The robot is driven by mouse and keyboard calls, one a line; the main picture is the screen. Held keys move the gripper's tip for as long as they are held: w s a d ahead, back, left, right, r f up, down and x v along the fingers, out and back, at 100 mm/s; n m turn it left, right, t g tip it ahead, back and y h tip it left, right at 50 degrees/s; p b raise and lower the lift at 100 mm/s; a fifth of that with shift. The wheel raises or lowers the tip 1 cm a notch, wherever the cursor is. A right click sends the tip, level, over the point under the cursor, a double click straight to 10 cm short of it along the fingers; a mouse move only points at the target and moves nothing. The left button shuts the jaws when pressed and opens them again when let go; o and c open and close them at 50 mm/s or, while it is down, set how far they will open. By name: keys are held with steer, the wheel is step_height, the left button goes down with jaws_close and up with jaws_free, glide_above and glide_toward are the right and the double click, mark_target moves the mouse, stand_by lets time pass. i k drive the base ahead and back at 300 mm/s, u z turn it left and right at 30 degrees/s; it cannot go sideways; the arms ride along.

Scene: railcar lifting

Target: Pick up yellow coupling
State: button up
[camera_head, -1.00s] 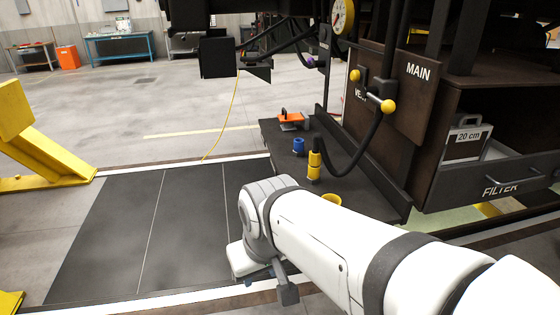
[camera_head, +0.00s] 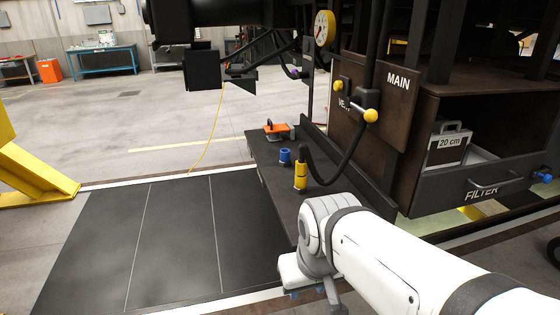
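The yellow coupling (camera_head: 300,176) stands upright on the dark shelf beside the railcar. A black hose (camera_head: 345,165) curves up from its top towards the panel marked MAIN. My white arm (camera_head: 390,255) reaches in from the lower right, and its end is in front of the shelf, lower and nearer than the coupling. My gripper (camera_head: 310,288) shows only in part at the arm's end, apart from the coupling. Its fingers are too hidden to tell whether it is open or shut.
A blue cylinder (camera_head: 285,156) and an orange block with a handle (camera_head: 276,131) stand on the shelf (camera_head: 268,170) behind the coupling. Yellow-knobbed valves (camera_head: 370,115) jut out above. An open drawer marked FILTER (camera_head: 480,188) is at right. Dark floor plates lie clear at left.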

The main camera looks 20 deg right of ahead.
mark_target(301, 166)
steer(key=i, duration=1)
steer(key=z, duration=0.05)
